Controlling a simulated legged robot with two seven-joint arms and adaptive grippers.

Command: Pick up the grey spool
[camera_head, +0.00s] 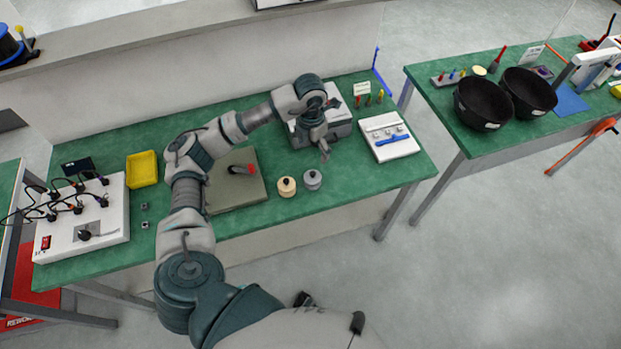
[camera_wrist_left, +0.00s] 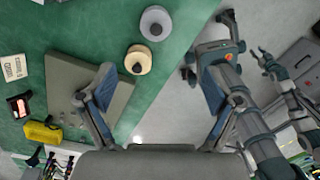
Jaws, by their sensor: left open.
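The grey spool (camera_head: 312,180) stands on the green bench near its front edge, just right of a cream spool (camera_head: 287,187). In the left wrist view the grey spool (camera_wrist_left: 155,23) is at the top middle, with the cream spool (camera_wrist_left: 138,60) below it. My left gripper (camera_head: 324,152) is above the bench, a little behind the grey spool in the head view, apart from it. Its fingers (camera_wrist_left: 157,82) are spread wide with nothing between them.
A grey plate (camera_head: 220,199) with a red-tipped tool lies left of the spools. A grey box (camera_head: 340,125) stands behind my left gripper, and a white tray (camera_head: 398,148) with a blue item is to the right. A yellow bin (camera_head: 142,169) sits farther left.

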